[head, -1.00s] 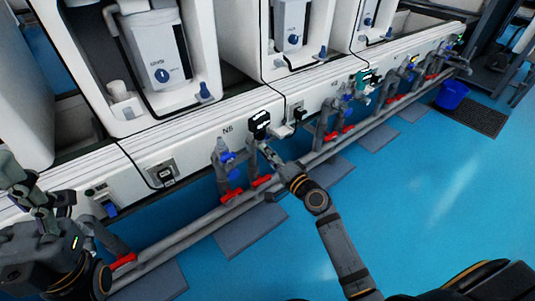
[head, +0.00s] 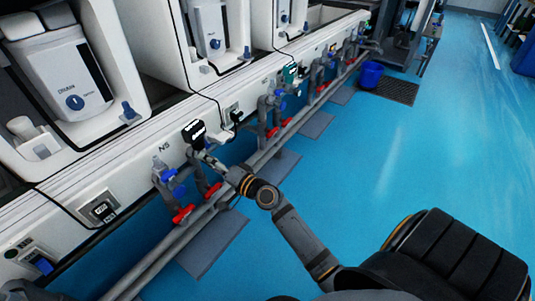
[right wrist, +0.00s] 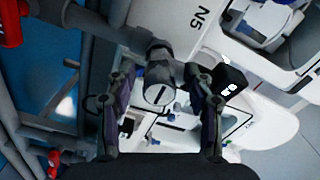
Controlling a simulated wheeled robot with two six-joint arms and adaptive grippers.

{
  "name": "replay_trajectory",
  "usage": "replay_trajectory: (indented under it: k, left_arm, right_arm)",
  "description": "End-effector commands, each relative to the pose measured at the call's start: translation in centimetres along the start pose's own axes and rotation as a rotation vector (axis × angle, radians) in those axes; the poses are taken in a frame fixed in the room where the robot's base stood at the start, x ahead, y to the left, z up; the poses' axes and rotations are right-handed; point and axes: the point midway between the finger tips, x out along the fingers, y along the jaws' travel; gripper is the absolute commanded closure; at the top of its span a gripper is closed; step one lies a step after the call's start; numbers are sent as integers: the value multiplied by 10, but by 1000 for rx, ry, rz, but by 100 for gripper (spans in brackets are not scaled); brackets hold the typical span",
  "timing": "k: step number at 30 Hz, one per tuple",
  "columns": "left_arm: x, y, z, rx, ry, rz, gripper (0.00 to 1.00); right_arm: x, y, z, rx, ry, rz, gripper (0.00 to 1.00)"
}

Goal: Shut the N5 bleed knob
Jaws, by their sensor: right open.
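The N5 label shows on the white panel in the head view (head: 162,147) and the right wrist view (right wrist: 200,19). A round grey knob (right wrist: 160,95) with a dark slot mark on its face sits on the grey pipework by that label. My right gripper (right wrist: 158,72) is open, with one finger on each side of the knob; I cannot tell whether either finger touches it. In the head view my right gripper (head: 207,158) is at the pipes just below the black gauge (head: 194,132) and hides the knob. My left gripper is out of view.
Blue-handled valves (head: 166,173) and red handles (head: 183,214) sit close to my right gripper. Grey pipes (head: 232,180) run along the line. A blue bucket (head: 371,74) stands farther off. The blue floor (head: 430,140) at right is clear.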

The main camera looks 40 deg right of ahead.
Motion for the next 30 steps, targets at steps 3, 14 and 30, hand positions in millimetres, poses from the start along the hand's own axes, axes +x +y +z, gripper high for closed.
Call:
replay_trajectory:
  k: [3, 14, 30]
  left_arm:
    - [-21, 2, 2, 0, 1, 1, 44]
    - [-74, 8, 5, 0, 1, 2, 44]
    - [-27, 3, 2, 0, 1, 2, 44]
  right_arm:
    - [0, 8, 3, -263, 0, -2, 47]
    - [0, 11, 0, -1269, 3, -3, 47]
    - [-108, 5, 2, -1442, -32, 2, 47]
